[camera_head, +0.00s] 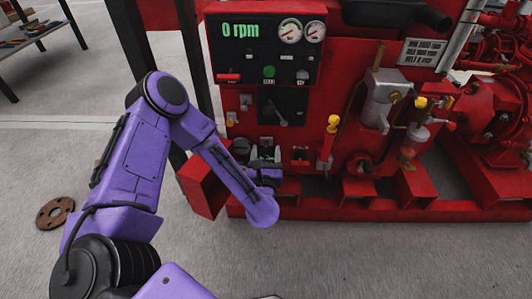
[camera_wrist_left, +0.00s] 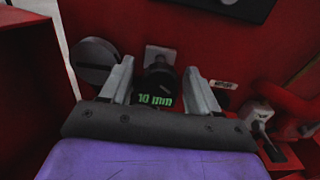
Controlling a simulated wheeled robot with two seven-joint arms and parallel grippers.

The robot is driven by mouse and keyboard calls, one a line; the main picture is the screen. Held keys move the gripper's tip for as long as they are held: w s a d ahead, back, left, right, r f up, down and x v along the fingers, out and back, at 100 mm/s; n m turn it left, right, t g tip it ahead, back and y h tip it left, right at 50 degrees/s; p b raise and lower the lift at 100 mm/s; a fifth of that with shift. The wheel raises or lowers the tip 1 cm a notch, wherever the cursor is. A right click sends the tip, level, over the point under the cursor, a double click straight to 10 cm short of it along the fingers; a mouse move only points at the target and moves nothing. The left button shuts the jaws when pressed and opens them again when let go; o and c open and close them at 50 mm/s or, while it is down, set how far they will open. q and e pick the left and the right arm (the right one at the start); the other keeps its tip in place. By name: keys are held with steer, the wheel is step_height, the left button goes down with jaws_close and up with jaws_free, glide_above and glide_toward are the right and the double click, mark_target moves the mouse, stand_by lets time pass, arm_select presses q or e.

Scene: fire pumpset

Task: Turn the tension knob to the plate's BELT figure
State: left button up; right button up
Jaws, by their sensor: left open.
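The black tension knob (camera_wrist_left: 158,77) is on the red panel in the left wrist view, with a green readout (camera_wrist_left: 155,99) at it that seems to say 10 mm. My left gripper (camera_wrist_left: 159,68) is open, with one finger on each side of the knob; I cannot tell whether they touch it. In the head view my left gripper (camera_head: 264,157) is low at the pumpset's front, and the arm partly hides that spot. The white plate (camera_head: 422,52) is at the upper right; its BELT line is too small to read surely. My right gripper is not in view.
A grey slotted disc (camera_wrist_left: 94,56) sits left of the knob. The control panel (camera_head: 267,48) above shows 0 rpm. A yellow-topped red lever (camera_head: 329,138) stands to the right. A rusty flange (camera_head: 55,212) lies on the floor. Open floor lies in front.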

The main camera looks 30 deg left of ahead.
arm_select(q)
steer(key=shift+w+a, duration=0.4)
steer(key=shift+w, duration=0.2)
steer(key=shift+c, duration=0.2)
steer(key=c, duration=1)
